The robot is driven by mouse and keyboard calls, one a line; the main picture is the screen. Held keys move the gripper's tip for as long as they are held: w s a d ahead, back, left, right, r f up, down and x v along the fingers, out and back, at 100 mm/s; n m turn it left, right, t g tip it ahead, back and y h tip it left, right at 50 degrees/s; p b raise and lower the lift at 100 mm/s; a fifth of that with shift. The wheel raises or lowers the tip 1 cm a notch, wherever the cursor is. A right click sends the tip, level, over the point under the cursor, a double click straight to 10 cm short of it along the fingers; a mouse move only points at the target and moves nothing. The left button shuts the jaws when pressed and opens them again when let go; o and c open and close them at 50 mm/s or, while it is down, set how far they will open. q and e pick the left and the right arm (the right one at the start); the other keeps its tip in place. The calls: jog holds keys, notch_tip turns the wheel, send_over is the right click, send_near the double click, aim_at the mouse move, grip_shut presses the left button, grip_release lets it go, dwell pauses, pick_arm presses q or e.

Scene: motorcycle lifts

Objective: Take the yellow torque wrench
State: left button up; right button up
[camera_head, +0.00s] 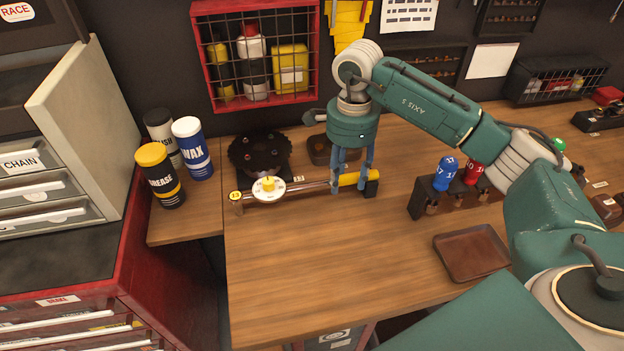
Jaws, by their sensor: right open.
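The yellow torque wrench lies across the back left of the wooden bench, with a yellow handle (349,179) at its right end and a metal shaft (312,187) running left. Its left end seems to rest on a small block with a yellow round tag (236,200). A black block (372,188) is at the handle's right end. My right gripper (352,189) points down over the handle, with its blue fingers open and apart. One finger shows on each side along the handle; I cannot tell whether they touch it. My left gripper is not in view.
A dark round part (260,155) stands behind. A brown tray (470,252) lies nearer. The bench's front left is clear.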

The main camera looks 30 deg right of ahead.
jog(key=shift+f, duration=1.2)
grip_shut()
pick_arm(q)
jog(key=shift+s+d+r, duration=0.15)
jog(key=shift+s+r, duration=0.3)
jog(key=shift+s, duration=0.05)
pick_arm(e)
jog(key=shift+r, duration=0.15)
